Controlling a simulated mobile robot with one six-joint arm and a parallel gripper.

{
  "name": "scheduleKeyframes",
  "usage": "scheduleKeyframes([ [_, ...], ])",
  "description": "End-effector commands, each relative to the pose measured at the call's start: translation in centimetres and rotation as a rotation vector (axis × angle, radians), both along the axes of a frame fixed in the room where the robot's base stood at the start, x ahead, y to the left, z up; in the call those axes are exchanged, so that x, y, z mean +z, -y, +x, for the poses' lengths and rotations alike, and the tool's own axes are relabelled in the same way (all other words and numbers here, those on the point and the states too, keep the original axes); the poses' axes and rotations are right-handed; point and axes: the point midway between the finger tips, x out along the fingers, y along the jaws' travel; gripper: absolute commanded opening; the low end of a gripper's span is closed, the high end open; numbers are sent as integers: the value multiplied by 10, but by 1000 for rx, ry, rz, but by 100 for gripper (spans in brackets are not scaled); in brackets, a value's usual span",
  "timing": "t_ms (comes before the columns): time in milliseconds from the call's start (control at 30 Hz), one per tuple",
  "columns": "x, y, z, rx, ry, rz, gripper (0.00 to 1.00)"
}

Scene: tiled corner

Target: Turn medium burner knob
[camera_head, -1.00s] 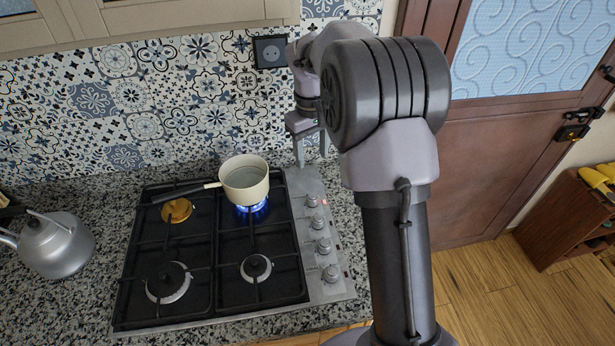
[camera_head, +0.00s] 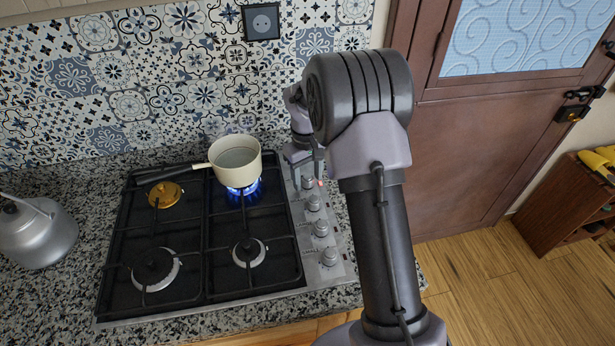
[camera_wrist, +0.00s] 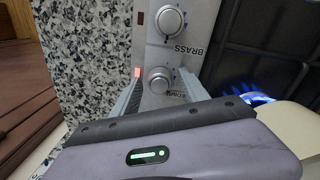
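A row of several silver knobs runs down the steel strip at the right of the stove. The rearmost knob (camera_head: 308,183) has a lit red light beside it; it also shows in the wrist view (camera_wrist: 160,80). The second knob (camera_head: 314,202), marked "BRASS" in the wrist view (camera_wrist: 170,20), is farther forward. My gripper (camera_head: 307,176) points down at the rearmost knob, its fingers open on either side of it. I cannot tell whether they touch it.
A cream saucepan (camera_head: 236,157) sits on the back right burner over a blue flame (camera_head: 243,187), close to my gripper's left. A kettle (camera_head: 38,232) stands on the granite counter at left. The tiled wall (camera_head: 140,80) is behind. The front burners are bare.

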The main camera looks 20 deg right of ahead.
Motion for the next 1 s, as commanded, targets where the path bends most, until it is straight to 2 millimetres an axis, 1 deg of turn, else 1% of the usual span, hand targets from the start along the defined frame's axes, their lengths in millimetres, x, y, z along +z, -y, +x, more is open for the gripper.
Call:
scheduleKeyframes([
  [33, 0, 0, 0, 0, 0, 0, 42],
  [167, 0, 0, 0, 0, 0, 0, 16],
  [200, 0, 0, 0, 0, 0, 0, 8],
  [233, 0, 0, 0, 0, 0, 0, 2],
  [267, 0, 0, 0, 0, 0, 0, 0],
  [467, 0, 0, 0, -10, 0, 0, 0],
  [667, 1, 0, 0, -79, 0, 0, 0],
  [867, 1, 0, 0, -229, 0, 0, 0],
  [1000, 1, 0, 1, -360, 0, 0, 0],
])
